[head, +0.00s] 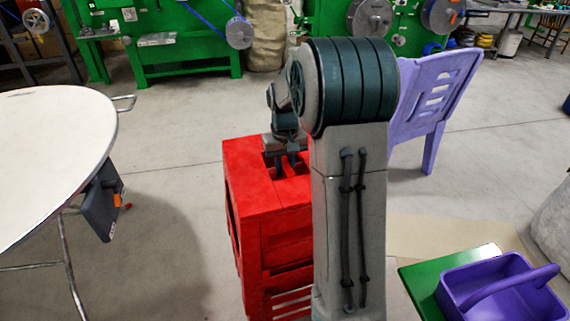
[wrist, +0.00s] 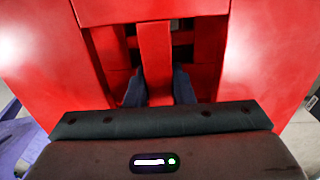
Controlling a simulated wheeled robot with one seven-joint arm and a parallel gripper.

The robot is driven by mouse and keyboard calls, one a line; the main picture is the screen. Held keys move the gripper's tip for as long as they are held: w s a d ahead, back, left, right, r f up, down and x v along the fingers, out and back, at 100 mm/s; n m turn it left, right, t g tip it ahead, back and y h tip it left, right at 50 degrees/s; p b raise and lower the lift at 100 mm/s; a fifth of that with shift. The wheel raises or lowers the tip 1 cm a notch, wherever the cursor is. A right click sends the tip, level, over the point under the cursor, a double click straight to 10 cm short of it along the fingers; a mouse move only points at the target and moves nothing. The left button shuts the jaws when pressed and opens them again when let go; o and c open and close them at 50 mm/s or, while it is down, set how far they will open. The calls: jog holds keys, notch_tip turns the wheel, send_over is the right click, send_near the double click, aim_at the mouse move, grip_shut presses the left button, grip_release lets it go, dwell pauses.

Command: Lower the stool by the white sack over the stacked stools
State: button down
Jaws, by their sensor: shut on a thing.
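A red stool (head: 250,190) with a square top is in the middle of the head view, partly hidden by my arm. Its slotted seat (wrist: 270,40) fills much of the wrist view. My gripper (head: 287,165) points down into the seat and is shut on its middle bar; the fingers (wrist: 160,92) sit on either side of that bar. More red stool parts (head: 288,275) show below, in layers. I cannot tell whether the held stool touches them. A whitish sack (head: 553,228) is cut off at the right edge of the head view.
A round white table (head: 50,150) stands at the left. A purple chair (head: 430,100) is behind my arm at the right. A purple basket (head: 500,290) rests on a green surface (head: 420,283) at front right. Green machines (head: 190,55) and a beige sack (head: 265,40) line the back.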

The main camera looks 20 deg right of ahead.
jog(key=shift+f, duration=0.1)
dwell(0.3)
jog(key=shift+f+b, duration=1.25)
jog(key=shift+f, duration=0.8)
jog(key=c, duration=1.2)
grip_release()
jog(key=shift+o, duration=0.2)
notch_tip(320, 180, up, 14)
jog(key=p, duration=0.3)
jog(key=shift+f, duration=0.1)
